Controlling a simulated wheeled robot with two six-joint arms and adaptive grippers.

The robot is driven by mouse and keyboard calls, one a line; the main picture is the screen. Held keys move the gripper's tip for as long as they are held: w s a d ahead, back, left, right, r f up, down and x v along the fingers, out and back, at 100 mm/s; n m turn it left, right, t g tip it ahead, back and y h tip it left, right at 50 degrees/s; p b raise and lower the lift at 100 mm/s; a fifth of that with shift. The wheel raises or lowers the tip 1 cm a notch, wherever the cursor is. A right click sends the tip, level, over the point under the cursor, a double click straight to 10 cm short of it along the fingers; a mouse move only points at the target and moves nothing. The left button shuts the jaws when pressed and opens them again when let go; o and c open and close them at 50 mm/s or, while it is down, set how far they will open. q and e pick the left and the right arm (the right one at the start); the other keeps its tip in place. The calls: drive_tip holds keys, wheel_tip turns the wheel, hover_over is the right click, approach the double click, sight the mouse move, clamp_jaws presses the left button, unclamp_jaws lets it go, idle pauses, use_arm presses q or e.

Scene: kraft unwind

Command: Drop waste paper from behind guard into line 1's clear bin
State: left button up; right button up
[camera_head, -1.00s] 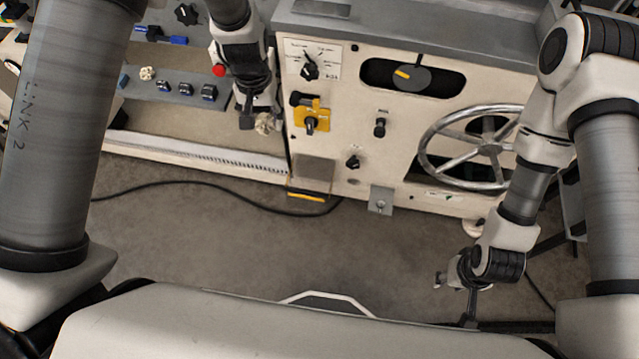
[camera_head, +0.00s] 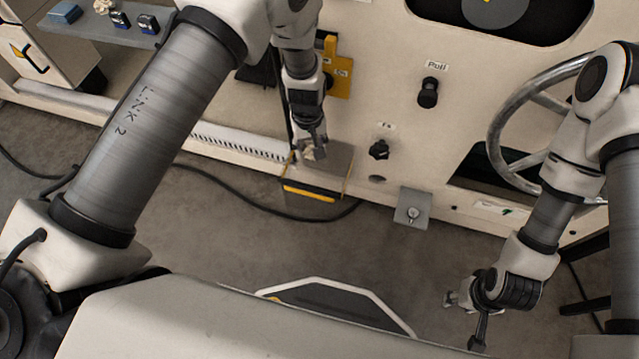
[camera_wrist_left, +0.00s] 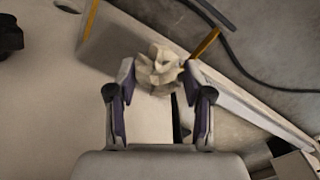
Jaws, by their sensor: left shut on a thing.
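A crumpled pale waste paper (camera_wrist_left: 160,73) is held between the fingertips of my left gripper (camera_head: 313,152), which is shut on it. The paper also shows as a small pale lump in the head view, partly hidden by the fingers. My right gripper (camera_head: 464,312) is open and empty, low at the right.
The machine front carries a yellow switch plate (camera_head: 340,75), black knobs (camera_head: 428,93) and a large handwheel (camera_head: 497,135). Another pale crumpled lump (camera_head: 103,6) sits on the grey shelf at upper left. A black cable (camera_head: 240,195) crosses the floor. Open floor lies before the machine.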

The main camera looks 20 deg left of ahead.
use_arm(q)
wheel_tip(320, 180, down, 6)
drive_tip(key=b, duration=0.5)
drive_tip(key=shift+r, duration=0.35)
drive_tip(key=o, duration=0.8)
wheel_tip(320, 180, up, 12)
drive_tip(key=shift+s, duration=0.1)
